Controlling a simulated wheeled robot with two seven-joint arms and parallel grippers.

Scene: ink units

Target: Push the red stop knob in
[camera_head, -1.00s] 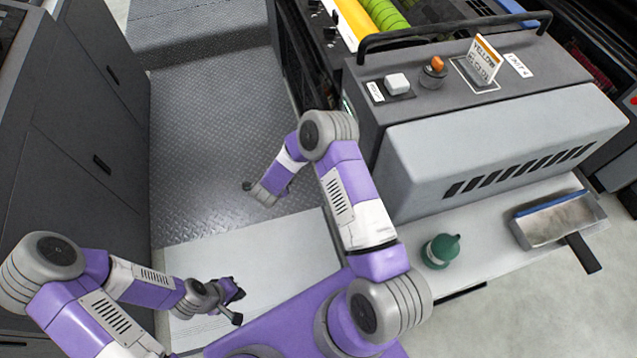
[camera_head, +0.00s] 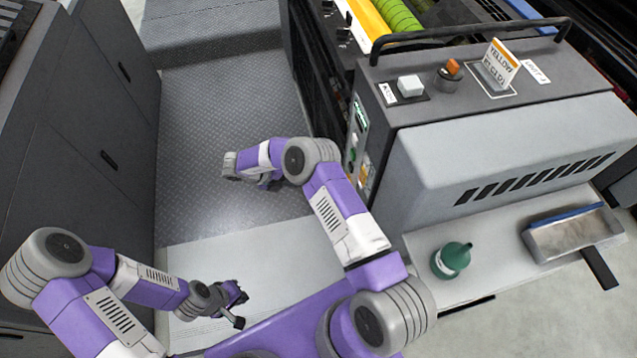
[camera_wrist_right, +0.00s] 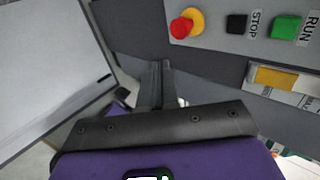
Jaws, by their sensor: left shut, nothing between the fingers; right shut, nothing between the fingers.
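The red stop knob (camera_wrist_right: 181,28) shows in the right wrist view, on a round yellow base at the upper left of a grey control panel (camera_wrist_right: 221,43). My right gripper (camera_wrist_right: 160,80) is shut and empty. In that picture its fingers appear below and left of the knob, apart from it. In the head view the panel (camera_head: 361,130) is seen at a steep angle on the side of the grey ink unit, and I cannot make out the knob there. My left gripper (camera_head: 238,308) is shut and empty, low over the pale step.
A black STOP button (camera_wrist_right: 236,24) and a green RUN button (camera_wrist_right: 286,28) sit right of the knob. A green bottle (camera_head: 451,260) and a tray (camera_head: 570,230) rest on the ledge. Dark cabinets (camera_head: 80,130) stand at left.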

